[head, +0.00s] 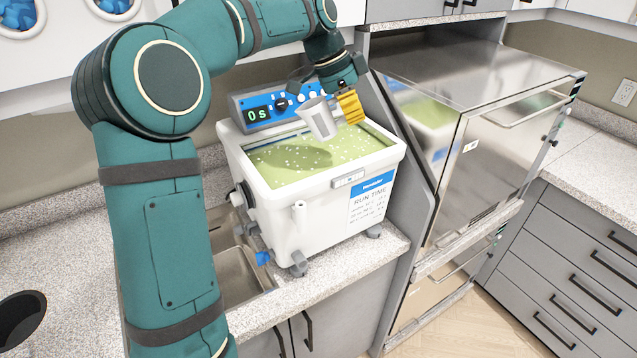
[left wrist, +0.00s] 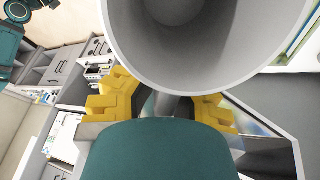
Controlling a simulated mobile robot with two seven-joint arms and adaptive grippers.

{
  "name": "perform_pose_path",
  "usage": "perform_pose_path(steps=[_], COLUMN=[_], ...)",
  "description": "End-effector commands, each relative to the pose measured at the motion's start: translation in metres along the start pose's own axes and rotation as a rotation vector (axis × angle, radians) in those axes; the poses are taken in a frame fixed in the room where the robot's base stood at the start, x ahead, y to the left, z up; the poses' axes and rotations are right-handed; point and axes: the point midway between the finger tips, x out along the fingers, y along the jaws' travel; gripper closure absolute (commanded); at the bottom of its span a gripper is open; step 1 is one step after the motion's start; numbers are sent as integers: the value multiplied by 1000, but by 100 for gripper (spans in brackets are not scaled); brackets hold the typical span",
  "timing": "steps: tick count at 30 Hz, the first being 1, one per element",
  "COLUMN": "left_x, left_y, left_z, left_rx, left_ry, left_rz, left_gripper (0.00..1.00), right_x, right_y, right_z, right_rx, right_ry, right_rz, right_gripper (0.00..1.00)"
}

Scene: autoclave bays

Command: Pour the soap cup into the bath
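The soap cup (head: 318,118) is a grey cup held tilted in the air over the white bath (head: 287,212). The bath holds green liquid (head: 300,160) with white flecks, and the cup's shadow seems to fall on it. My left gripper (head: 347,104), with yellow finger pads, is shut on the cup from the right side in the head view. In the left wrist view the cup (left wrist: 225,70) fills the top, between and in front of the yellow pads; its visible grey inside shows no soap. My right gripper is not in view.
A control panel reading 0 s (head: 262,112) stands behind the bath. A sink (head: 235,260) lies left of the bath, partly behind my left arm. A steel cabinet (head: 490,140) stands close on the right. The counter (head: 60,240) at left is mostly clear.

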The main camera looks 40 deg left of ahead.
Motion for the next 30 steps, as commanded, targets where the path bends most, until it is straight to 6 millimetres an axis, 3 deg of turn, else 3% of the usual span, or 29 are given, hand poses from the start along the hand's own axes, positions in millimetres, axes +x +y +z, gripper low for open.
perform_pose_path(steps=[1, 9, 18, 30], left_x=[-3, 4, 6, 10], left_y=[1, 0, -2, -4], left_z=[-2, 2, 13, 18], left_rx=[0, -5, -13, -18], left_ry=[-35, -132, -383, -441], left_rz=[-3, -22, -70, -84], left_gripper=[100, 100, 100, 100], right_x=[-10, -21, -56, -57], right_y=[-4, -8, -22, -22], right_z=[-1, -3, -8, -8], right_rx=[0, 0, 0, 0], right_ry=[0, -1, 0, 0], right_rz=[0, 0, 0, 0], right_gripper=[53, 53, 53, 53])
